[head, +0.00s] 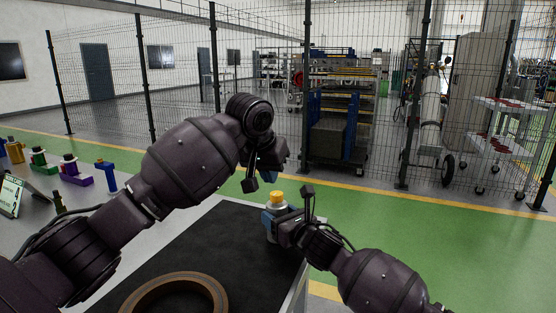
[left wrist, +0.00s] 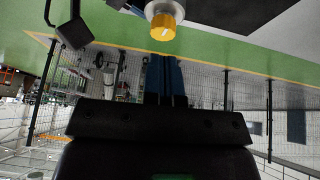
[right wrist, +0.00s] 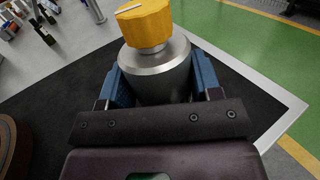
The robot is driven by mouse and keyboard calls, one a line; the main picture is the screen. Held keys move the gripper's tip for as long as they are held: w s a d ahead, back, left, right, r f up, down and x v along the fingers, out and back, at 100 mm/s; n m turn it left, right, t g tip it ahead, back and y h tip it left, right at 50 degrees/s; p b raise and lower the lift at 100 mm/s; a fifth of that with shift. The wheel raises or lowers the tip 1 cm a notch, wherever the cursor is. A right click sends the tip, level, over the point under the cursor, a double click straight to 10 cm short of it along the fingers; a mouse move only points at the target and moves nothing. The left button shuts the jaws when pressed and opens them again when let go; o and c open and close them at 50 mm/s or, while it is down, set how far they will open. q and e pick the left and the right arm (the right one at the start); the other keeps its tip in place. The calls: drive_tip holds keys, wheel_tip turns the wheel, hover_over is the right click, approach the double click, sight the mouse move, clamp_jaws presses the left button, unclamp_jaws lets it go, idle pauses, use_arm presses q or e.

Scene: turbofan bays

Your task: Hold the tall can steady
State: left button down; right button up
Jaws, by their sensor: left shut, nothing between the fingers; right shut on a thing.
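The tall can (head: 277,198) has a silver metal body and a yellow cap, and stands upright at the far right corner of the dark-topped bench. My right gripper (head: 281,215) is shut on it. In the right wrist view the blue fingers grip both sides of the can body (right wrist: 157,72), below the yellow cap. My left gripper (head: 266,170) is shut and empty, above and just behind the can in the head view. In the left wrist view its blue fingers (left wrist: 164,68) are together, and the yellow cap (left wrist: 163,27) shows beyond them, apart from them.
The bench's black mat (head: 190,255) carries a brown ring (head: 175,292) at the near edge. At the left, a grey surface holds several coloured parts (head: 75,172) and a small tilted display (head: 10,195). A wire fence (head: 180,75) stands behind the green floor.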

sight(275, 207)
use_arm(q)
drive_tip(key=shift+s+d+f, duration=0.1)
drive_tip(key=shift+f, duration=2.95)
drive_tip(key=shift+w+a+f, duration=0.2)
drive_tip(key=shift+w+a, duration=0.05)
drive_tip(key=shift+a, duration=0.25)
drive_tip(key=shift+s+a, duration=0.1)
drive_tip(key=shift+s, duration=0.1)
drive_tip(key=shift+s+r, duration=0.15)
drive_tip(key=shift+s, duration=0.05)
wheel_tip(275, 207, up, 6)
drive_tip(key=shift+w+r, duration=0.1)
drive_tip(key=shift+w, duration=0.05)
drive_tip(key=shift+d+f, duration=0.2)
drive_tip(key=shift+f, duration=0.85)
drive_tip(key=shift+d+f, duration=0.15)
drive_tip(key=shift+f, duration=0.85)
drive_tip(key=shift+d+f, duration=0.2)
drive_tip(key=shift+f, duration=0.85)
